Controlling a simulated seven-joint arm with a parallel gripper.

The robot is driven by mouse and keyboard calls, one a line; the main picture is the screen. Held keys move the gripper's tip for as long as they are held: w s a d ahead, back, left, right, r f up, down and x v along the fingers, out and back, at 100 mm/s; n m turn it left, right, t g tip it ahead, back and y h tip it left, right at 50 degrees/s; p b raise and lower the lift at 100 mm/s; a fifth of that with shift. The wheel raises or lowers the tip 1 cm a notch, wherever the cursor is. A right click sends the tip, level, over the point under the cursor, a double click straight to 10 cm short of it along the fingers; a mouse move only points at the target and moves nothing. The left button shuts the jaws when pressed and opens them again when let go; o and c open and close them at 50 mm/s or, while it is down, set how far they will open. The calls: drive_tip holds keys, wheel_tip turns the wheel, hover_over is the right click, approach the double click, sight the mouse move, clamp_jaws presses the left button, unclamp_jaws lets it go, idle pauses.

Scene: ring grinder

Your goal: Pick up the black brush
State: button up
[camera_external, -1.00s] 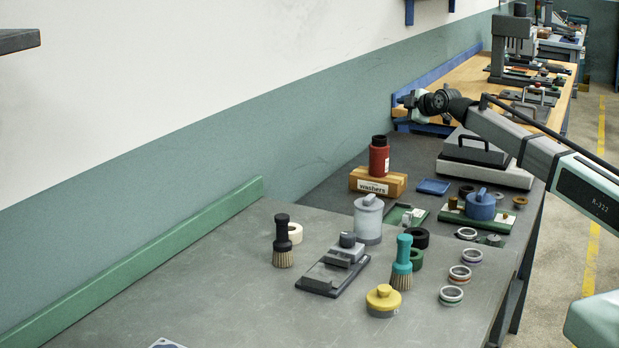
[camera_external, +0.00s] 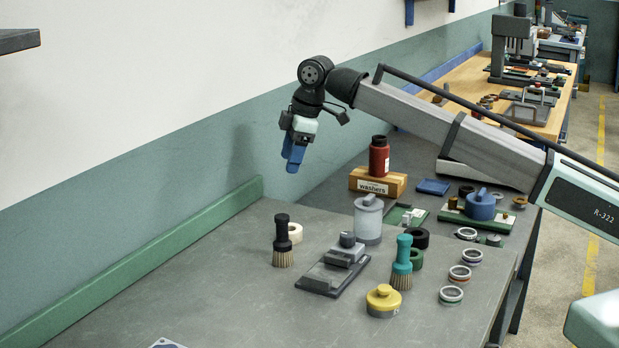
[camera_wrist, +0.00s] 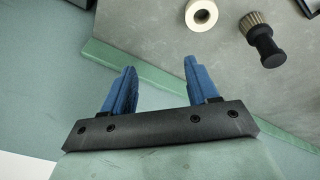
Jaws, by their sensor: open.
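The black brush (camera_external: 282,238) stands upright on the grey table, bristles down, near the green back rail. In the wrist view the black brush (camera_wrist: 262,40) is at the upper right, seen from above at a slant. My gripper (camera_external: 292,160) is in the air above the back of the table, above the brush and apart from it. In the wrist view my gripper (camera_wrist: 160,82) shows two blue fingers spread wide with nothing between them.
A white tape roll (camera_external: 295,233) stands right beside the brush. A grey fixture (camera_external: 335,265), a teal brush (camera_external: 403,258), a grey canister (camera_external: 368,222) and a yellow pot (camera_external: 383,301) stand to the right. The green rail (camera_external: 140,262) edges the table. The front left is mostly clear.

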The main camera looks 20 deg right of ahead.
sight(282, 216)
drive_tip(key=s+a+r+g+h, duration=0.1)
drive_tip(key=s+a+r, duration=0.15)
drive_tip(key=s, duration=0.55)
drive_tip(key=s+a+r+g+h, duration=0.1)
drive_tip(key=s+a+h, duration=0.1)
drive_tip(key=s+a, duration=0.35)
drive_tip(key=f, duration=0.2)
drive_tip(key=s+d+f, duration=0.1)
drive_tip(key=f, duration=0.1)
drive_tip(key=s+d+f, duration=0.1)
drive_tip(key=f, duration=0.2)
drive_tip(key=shift+w+a+f, duration=0.1)
drive_tip(key=shift+f, duration=1.5)
drive_tip(key=shift+w+a+f, duration=0.1)
drive_tip(key=shift+f, duration=1.5)
clamp_jaws()
